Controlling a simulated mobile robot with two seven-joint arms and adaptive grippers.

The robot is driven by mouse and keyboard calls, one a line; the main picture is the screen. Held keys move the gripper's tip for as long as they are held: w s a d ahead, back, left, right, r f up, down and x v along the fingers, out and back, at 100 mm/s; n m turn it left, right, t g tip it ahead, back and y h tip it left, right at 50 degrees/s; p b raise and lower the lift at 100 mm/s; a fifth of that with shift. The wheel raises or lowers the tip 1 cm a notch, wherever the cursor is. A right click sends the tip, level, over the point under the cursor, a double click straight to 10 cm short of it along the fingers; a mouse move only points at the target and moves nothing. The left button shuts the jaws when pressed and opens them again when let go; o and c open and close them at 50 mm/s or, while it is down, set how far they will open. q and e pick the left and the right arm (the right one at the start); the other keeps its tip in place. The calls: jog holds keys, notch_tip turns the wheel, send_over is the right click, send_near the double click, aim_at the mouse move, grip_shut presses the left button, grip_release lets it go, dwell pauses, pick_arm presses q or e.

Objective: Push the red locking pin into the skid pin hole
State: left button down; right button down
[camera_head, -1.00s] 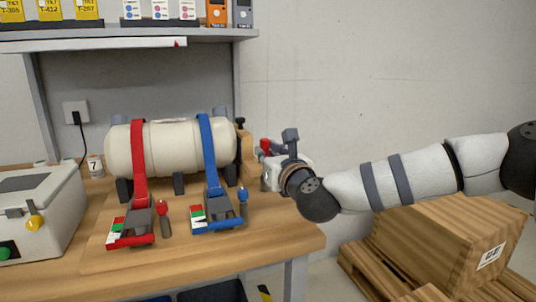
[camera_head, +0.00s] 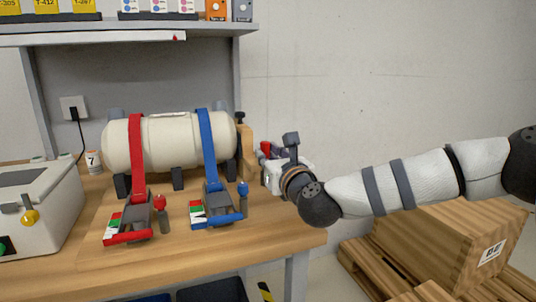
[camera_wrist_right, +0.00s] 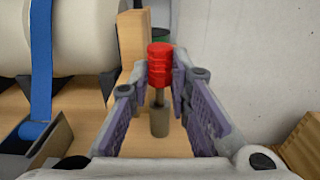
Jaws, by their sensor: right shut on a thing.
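The red locking pin (camera_wrist_right: 159,66) is upright between the fingertips of my right gripper (camera_wrist_right: 160,80), which is shut on it. In the right wrist view a narrow grey part shows under its red head, above a thicker grey cylinder (camera_wrist_right: 159,123); whether they touch is unclear. In the head view the pin's red head (camera_head: 266,147) is just right of the wooden end support (camera_head: 247,150) of the cream tank (camera_head: 170,142). I cannot make out the skid pin hole. My left gripper is not in view.
Red (camera_head: 137,155) and blue (camera_head: 207,150) straps cross the tank to ratchets at the front. A red-topped pin (camera_head: 163,216) and a blue-topped pin (camera_head: 243,200) stand beside them. A white box (camera_head: 45,225) is at left. Wooden crates (camera_head: 450,240) stand below my right arm.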

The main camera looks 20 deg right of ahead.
jog(key=shift+f, duration=0.4)
jog(key=c, duration=1.4)
grip_release()
jog(key=shift+s, duration=0.1)
jog(key=shift+f, duration=0.1)
jog(key=shift+a+f, duration=0.2)
jog(key=shift+s+f, duration=0.1)
jog(key=shift+s, duration=0.15)
jog(key=s, duration=1.1)
jog(key=shift+d+r, duration=0.4)
jog(key=shift+s+r, duration=0.1)
jog(key=shift+s, duration=0.15)
